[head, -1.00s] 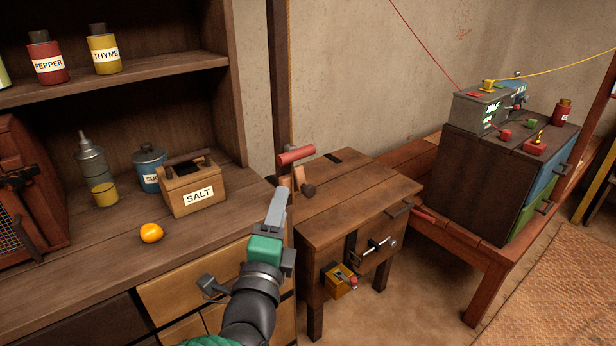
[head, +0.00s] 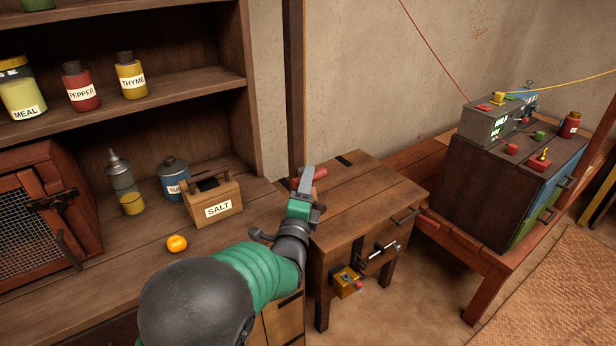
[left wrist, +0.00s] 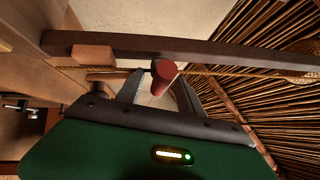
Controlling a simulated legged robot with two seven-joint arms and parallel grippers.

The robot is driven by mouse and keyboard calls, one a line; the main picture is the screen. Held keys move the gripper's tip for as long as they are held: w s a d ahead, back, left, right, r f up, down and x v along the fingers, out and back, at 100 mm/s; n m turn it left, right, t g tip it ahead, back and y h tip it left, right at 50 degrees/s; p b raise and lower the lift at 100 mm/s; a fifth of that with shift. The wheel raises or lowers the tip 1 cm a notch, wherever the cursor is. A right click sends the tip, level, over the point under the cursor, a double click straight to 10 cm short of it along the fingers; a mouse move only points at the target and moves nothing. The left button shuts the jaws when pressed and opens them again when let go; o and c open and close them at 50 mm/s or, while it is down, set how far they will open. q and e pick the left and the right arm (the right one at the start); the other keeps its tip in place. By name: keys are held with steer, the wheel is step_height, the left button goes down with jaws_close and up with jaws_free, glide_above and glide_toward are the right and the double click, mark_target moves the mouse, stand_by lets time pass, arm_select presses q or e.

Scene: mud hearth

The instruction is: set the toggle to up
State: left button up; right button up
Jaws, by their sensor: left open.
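A red-handled lever (head: 319,173) sticks out by the wooden post, beside the small wooden cabinet; I cannot tell for sure that it is the toggle. My left gripper (head: 307,176) is at this lever and partly hides it. In the left wrist view, the lever's red end (left wrist: 164,70) shows between the tips of the two open fingers of my left gripper (left wrist: 160,87). I cannot tell whether a finger touches it. My right gripper is in neither view.
The post (head: 294,90) stands close behind my left gripper. A salt box (head: 213,204) and an orange fruit (head: 177,243) are on the counter at left.

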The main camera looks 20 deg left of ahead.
arm_select(q)
steer(key=shift+w+a+r, duration=0.1)
steer(key=shift+w, duration=0.8)
jaws_close()
steer(key=shift+r, duration=0.1)
stand_by(0.7)
